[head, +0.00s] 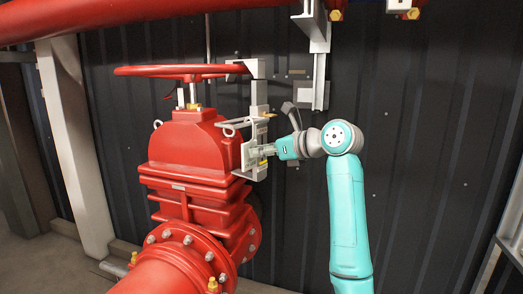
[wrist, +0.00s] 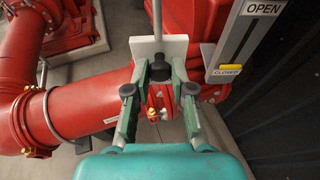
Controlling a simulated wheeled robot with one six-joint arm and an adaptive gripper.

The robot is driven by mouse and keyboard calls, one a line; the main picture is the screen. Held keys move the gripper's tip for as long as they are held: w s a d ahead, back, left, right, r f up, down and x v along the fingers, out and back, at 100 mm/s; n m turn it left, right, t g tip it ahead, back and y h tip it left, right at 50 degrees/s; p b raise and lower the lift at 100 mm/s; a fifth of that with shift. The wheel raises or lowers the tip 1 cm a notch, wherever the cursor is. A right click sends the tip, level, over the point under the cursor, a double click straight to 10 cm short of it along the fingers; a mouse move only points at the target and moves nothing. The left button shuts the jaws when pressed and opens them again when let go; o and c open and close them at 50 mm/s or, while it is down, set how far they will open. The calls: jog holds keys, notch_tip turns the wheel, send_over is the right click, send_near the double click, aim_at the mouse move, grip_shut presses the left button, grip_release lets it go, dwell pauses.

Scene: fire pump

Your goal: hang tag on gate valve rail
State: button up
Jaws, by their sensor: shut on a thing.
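My gripper (head: 262,152) is at the right side of the red gate valve (head: 190,150). In the wrist view its two green fingers (wrist: 160,90) close around a dark knob on a pale grey plate, which I take as the tag (wrist: 174,43). The plate also shows in the head view (head: 246,157), beside the valve body. A thin grey rod, likely the rail (head: 234,122), runs above the plate near an eye fitting. In the wrist view the rod (wrist: 157,14) extends beyond the plate's upper edge. I cannot tell whether plate and rod touch.
An upright indicator post (head: 259,95) stands close by; its OPEN and CLOSED labels and yellow pointer (wrist: 231,68) show at right in the wrist view. The red handwheel (head: 180,71) is above. A grey hanging bracket (head: 319,80) is behind. Dark wall panels (head: 430,150) lie at right.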

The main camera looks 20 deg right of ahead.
jog(key=o, duration=0.9)
jog(key=shift+s+d, duration=0.1)
